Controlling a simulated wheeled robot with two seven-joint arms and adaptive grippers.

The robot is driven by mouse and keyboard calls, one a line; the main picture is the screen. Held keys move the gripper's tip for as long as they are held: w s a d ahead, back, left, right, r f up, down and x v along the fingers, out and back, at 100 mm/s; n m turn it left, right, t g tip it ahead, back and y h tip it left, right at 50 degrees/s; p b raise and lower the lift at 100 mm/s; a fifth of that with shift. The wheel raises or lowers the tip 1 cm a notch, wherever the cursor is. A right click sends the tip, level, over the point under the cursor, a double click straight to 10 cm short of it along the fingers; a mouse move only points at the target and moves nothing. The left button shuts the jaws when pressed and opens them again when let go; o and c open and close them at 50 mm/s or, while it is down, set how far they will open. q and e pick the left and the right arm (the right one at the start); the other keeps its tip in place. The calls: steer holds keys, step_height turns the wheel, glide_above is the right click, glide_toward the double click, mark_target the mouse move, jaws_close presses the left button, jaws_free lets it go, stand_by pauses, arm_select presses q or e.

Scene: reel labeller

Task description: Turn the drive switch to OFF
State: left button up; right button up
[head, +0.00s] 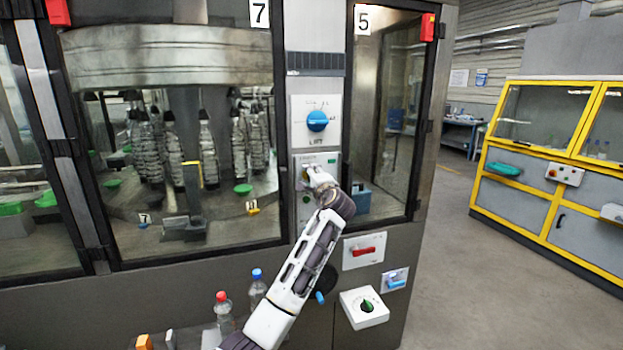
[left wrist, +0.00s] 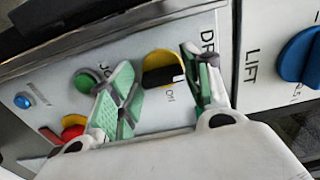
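The drive switch (left wrist: 163,69) is a yellow round base with a black handle, on a light panel lettered "DR…" in the left wrist view; part of the lettering is hidden. My left gripper (left wrist: 158,62) is open, with one green-padded finger on each side of the switch. I cannot tell whether either finger touches it. In the head view my left gripper (head: 311,177) is up against the narrow panel (head: 301,215) below the LIFT panel and hides most of the switch. My right gripper is not in view.
The blue LIFT knob (head: 317,121) sits just above; it also shows in the left wrist view (left wrist: 300,56). A green button (left wrist: 87,80), a red button (left wrist: 73,126) and a blue lamp (left wrist: 22,101) share the panel. Bottles (head: 223,309) stand left of my arm.

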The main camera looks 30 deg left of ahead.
arm_select(q)
steer(key=shift+r, duration=0.1)
steer(key=v, duration=1.2)
stand_by(0.4)
steer(key=shift+n, duration=0.3)
stand_by(0.3)
